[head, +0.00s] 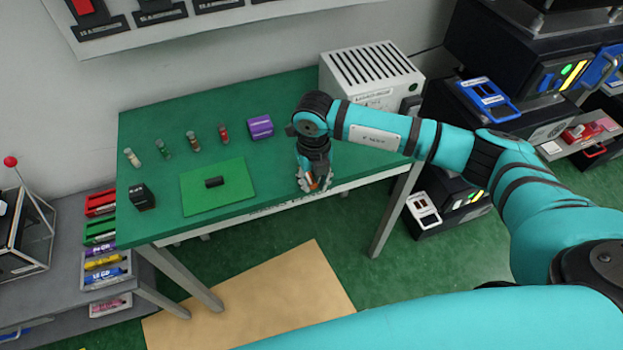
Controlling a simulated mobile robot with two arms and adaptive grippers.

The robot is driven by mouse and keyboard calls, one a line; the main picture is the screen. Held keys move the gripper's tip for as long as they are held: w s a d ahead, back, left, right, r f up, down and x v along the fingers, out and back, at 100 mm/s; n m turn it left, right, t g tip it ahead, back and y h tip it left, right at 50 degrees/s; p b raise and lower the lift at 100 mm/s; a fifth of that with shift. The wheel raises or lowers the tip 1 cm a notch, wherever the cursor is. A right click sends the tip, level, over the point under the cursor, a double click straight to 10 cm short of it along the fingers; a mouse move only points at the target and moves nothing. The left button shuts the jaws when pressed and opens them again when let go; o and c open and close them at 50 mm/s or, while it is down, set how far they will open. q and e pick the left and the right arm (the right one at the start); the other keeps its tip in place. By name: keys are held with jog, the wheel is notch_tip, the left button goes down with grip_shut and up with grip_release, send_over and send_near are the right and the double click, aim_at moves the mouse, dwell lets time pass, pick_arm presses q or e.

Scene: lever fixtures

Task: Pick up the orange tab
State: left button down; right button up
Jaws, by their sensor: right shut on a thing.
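The orange tab (314,182) shows as a small orange patch between the fingers of my right gripper (315,187). The gripper points down at the front edge of the green table, right of the light green mat. It is shut on the tab, and the fingers hide most of it. I cannot tell whether the tab touches the table. My left gripper is not in view.
The green table (225,119) holds several small vials, a purple block (260,127), a black block (142,196) and a light green mat (235,178) with a black cylinder (214,182). A white vented box (372,77) stands at the back right.

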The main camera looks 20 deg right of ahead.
jog(key=shift+r, duration=0.15)
jog(key=shift+r, duration=0.25)
jog(key=r+b, duration=0.2)
jog(key=shift+s+d+r, duration=0.1)
jog(key=shift+d+r, duration=0.2)
jog(key=s+d+b, duration=0.1)
jog(key=s+d, duration=0.1)
jog(key=d, duration=0.2)
jog(key=s+d+r+b, duration=0.1)
jog(key=s+d, duration=0.1)
jog(key=d, duration=0.2)
jog(key=s+d+b, duration=0.2)
jog(key=s+d, duration=0.1)
jog(key=d, duration=0.1)
jog(key=shift+d+r, duration=0.15)
jog(key=shift+d, duration=0.25)
grip_shut()
jog(key=shift+s+d+r, duration=0.15)
jog(key=shift+s+d, duration=0.05)
jog(key=shift+d, duration=0.2)
jog(key=o, duration=1.4)
grip_release()
jog(key=shift+o, duration=0.2)
